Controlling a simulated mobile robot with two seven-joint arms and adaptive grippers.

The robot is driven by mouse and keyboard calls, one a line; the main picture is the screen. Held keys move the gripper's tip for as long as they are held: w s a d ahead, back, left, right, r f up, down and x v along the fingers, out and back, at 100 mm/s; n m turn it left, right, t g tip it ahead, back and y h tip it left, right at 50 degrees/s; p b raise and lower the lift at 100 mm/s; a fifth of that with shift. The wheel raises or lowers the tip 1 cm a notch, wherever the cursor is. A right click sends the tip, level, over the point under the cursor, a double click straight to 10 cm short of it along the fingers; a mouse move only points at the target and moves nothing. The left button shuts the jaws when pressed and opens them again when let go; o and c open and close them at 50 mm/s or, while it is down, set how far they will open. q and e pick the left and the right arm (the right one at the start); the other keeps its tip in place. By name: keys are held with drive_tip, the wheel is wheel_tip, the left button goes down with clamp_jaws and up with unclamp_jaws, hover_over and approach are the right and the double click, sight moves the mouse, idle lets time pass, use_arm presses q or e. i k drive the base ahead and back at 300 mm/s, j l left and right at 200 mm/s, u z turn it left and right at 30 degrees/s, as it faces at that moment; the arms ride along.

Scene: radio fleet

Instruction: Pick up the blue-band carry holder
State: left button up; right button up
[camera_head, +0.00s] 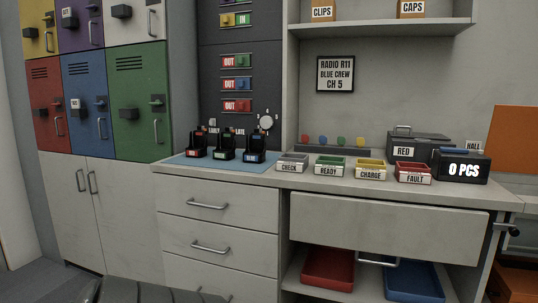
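Three black holders stand upright in a row on a blue mat (180,161) on the counter. The rightmost one has a blue band, and I take it as the blue-band carry holder (253,156). To its left are a green-band holder (224,154) and a red-band holder (196,151). They are small in view, so I cannot tell what each one holds. Neither of my grippers shows in the head view.
Small bins labelled CHECK (289,168), READY (328,171), CHARGE (370,174) and FAULT (413,178) line the counter right of the mat. A dark RED case (420,148) and a 0 PCS display (463,170) stand farther right. A shelf (380,27) overhangs behind.

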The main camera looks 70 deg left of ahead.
sight(255, 145)
drive_tip(key=u, duration=2.25)
